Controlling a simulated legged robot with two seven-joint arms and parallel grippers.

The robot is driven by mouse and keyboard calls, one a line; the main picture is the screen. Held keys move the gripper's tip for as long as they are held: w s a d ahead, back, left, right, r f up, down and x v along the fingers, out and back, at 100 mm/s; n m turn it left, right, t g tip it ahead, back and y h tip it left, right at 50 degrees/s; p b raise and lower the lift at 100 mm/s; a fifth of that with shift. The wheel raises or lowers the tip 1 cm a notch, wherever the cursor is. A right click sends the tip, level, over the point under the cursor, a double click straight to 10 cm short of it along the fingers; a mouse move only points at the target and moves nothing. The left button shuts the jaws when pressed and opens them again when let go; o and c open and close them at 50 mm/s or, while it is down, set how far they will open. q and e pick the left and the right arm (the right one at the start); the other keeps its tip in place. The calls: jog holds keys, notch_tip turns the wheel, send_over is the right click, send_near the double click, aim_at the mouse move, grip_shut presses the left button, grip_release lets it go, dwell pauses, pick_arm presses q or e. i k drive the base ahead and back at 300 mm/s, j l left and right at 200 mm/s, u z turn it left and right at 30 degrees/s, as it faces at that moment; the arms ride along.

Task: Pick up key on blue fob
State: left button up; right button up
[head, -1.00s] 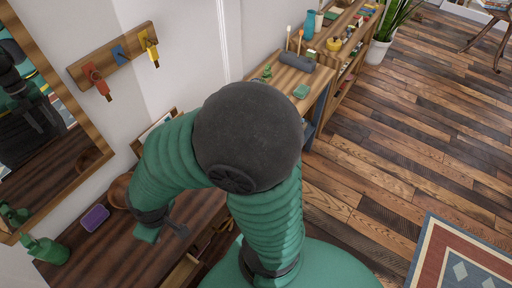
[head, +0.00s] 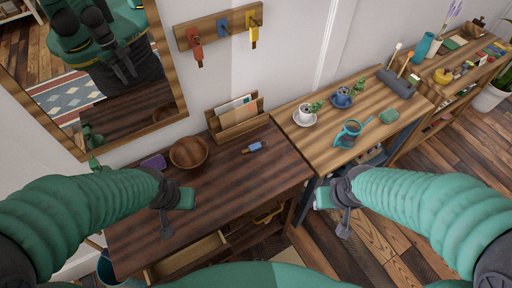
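The key on the blue fob (head: 256,147) lies flat on the dark wooden table, right of the wooden bowl and in front of the letter holder. My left gripper (head: 167,228) hangs over the left part of the dark table, to the left and nearer than the fob, and is apart from it. My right gripper (head: 344,227) hangs near the gap by the dark table's right end, also apart from the fob. Neither gripper visibly holds anything. I cannot tell whether their fingers are open or shut.
The dark table (head: 225,210) bears a wooden bowl (head: 188,153), a letter holder (head: 240,121) and a purple item (head: 153,162). A wall rack (head: 218,26) holds red and yellow fobs. The lighter table (head: 372,98) bears cups and a blue strainer-like item (head: 348,133).

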aim_at(255, 146)
jog(key=l+u, duration=0.2)
jog(key=l, duration=0.2)
jog(key=k+l+u, duration=0.2)
jog(key=l, duration=0.15)
jog(key=l+u, duration=0.2)
jog(key=l, duration=0.15)
jog(key=k+l+u, duration=0.2)
jog(key=i+l+u, duration=0.15)
jog(key=l+u, duration=0.25)
jog(key=l, duration=0.2)
jog(key=l+u, duration=0.35)
jog(key=l, duration=0.3)
jog(key=l+u, duration=0.4)
jog(key=l, duration=0.25)
jog(key=i+l+u, duration=0.2)
jog(key=l, duration=0.3)
